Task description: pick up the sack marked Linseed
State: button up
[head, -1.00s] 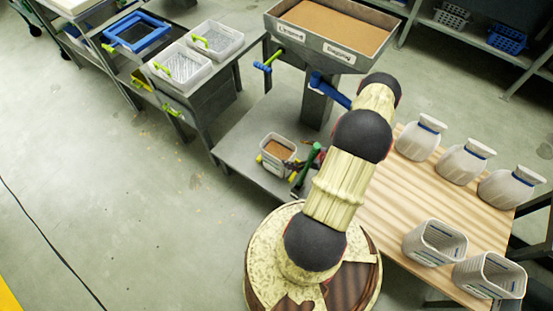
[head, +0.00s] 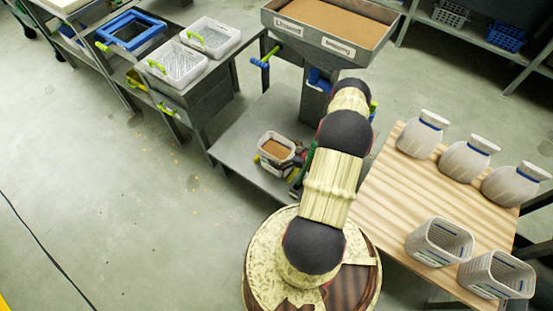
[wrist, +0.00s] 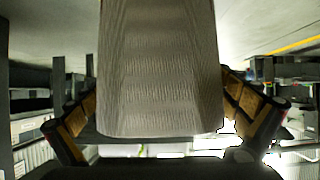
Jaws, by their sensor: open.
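Three pale grey-white sacks with blue ties stand in a row on the wooden table in the head view: a back one (head: 422,136), a middle one (head: 468,161) and a front-right one (head: 514,184). No marking is readable on them, so I cannot tell which is Linseed. My gripper (wrist: 165,122) is open in the wrist view, with one orange-brown finger at each side. A broad grey ribbed surface fills the view between and above the fingers; I cannot tell what it is. In the head view my arm hides the gripper, which is away from the sacks.
The wooden table (head: 385,205) also holds two white baskets (head: 440,242) (head: 497,275) at its front. A labelled hopper (head: 345,43) with brown contents stands behind my arm. A small tub (head: 276,149) sits on its grey base. White trays (head: 181,65) stand left. Floor at left is clear.

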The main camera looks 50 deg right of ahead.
jog(key=c, duration=0.4)
jog(key=c, duration=1.4)
jog(key=shift+r, duration=0.1)
jog(key=shift+c, duration=0.4)
